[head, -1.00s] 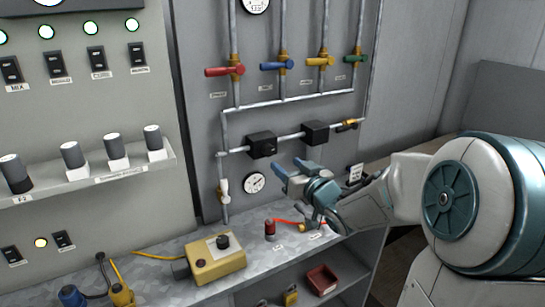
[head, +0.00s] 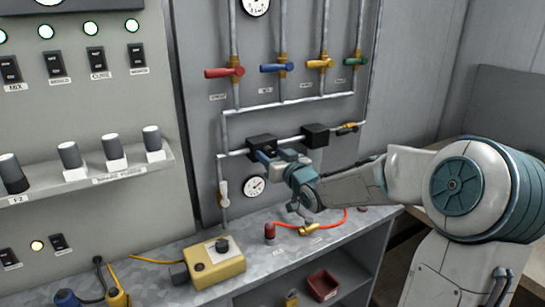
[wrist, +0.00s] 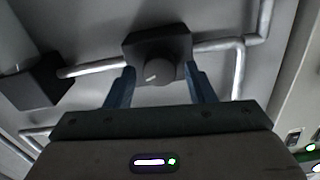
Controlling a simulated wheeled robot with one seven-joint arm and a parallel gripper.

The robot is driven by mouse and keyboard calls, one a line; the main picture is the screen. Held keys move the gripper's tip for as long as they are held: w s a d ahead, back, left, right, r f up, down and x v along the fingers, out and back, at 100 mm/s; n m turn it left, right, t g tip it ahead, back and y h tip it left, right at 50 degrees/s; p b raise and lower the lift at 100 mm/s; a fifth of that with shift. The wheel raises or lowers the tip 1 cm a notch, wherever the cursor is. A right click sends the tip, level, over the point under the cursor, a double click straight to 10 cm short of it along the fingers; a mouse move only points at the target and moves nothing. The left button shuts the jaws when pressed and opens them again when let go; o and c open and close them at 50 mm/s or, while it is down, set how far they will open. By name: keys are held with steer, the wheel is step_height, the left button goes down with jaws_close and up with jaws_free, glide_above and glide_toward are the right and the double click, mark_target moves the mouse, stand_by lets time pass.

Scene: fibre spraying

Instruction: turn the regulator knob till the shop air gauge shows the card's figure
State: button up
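The regulator is a black box (head: 261,141) on the panel's horizontal pipe, at the left of two such boxes. Its round knob (wrist: 157,72), dark grey with a white mark, shows in the wrist view. My gripper (head: 266,157) is in front of this box; in the wrist view my gripper (wrist: 160,70) has its blue fingers apart, one on each side of the knob, with gaps visible. A round white gauge (head: 254,187) hangs below the regulator; its reading is too small to make out. The card is not visible now, with my arm across that area.
A second black box (head: 315,135) is right of the regulator. Red (head: 224,72), blue, yellow and green valve handles are above. Below, the bench holds a yellow control box (head: 214,262) and a red hose (head: 330,223) with a brass fitting. A white-handled valve (head: 223,193) is left of the gauge.

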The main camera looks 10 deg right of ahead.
steer(key=c, duration=0.7)
steer(key=shift+c, duration=0.2)
steer(key=shift+n, duration=0.3)
steer(key=n+b, duration=0.2)
steer(key=shift+f+b, duration=0.2)
steer(key=shift+b, duration=0.15)
steer(key=n+b, duration=0.4)
steer(key=n, duration=0.1)
steer(key=shift+a, duration=0.1)
steer(key=n+b, duration=0.3)
steer(key=shift+r+n+b, duration=0.1)
steer(key=shift+n+b, duration=1.15)
steer(key=shift+n, duration=0.35)
